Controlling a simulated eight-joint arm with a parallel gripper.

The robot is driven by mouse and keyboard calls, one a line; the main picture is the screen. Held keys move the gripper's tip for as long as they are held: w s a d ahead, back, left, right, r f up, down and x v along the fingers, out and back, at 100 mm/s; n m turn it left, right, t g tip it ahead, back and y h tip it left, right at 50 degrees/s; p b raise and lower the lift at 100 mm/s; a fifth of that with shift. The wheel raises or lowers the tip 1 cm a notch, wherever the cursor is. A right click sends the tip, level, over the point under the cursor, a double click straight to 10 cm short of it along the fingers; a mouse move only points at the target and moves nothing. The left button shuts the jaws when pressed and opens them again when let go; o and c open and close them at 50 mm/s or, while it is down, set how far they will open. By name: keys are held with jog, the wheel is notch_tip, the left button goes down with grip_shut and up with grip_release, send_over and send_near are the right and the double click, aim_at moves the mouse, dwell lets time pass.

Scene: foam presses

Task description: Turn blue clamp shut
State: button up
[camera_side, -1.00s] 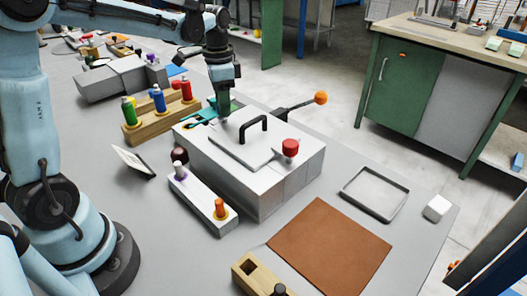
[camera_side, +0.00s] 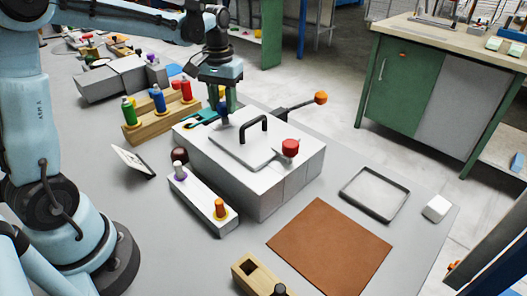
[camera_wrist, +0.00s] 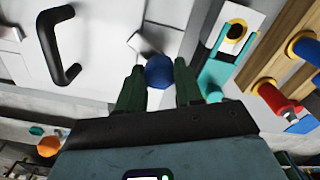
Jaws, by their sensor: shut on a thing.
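The blue clamp is a round blue knob (camera_wrist: 159,71) at the edge of the press's white top, beside a white block. In the side view its blue (camera_side: 222,106) shows only in part between my fingers. My gripper (camera_wrist: 159,84) points down over that corner with its green fingers on either side of the knob, shut on it. In the side view my gripper (camera_side: 227,108) stands at the back left of the white press (camera_side: 290,185). The clamp's underside is hidden.
The press lid has a black handle (camera_side: 254,126), with a red knob (camera_side: 290,148) at its front. A teal part (camera_side: 203,117) lies close left of my gripper. A wooden rack (camera_side: 160,122) holds coloured bottles. An orange-ended lever (camera_side: 320,97) sticks out behind.

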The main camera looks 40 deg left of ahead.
aim_at(223, 104)
jog(key=n, duration=0.6)
jog(key=shift+n, duration=0.3)
dwell(0.4)
jog(key=o, duration=1)
jog(key=shift+o, duration=0.2)
notch_tip(223, 104, up, 12)
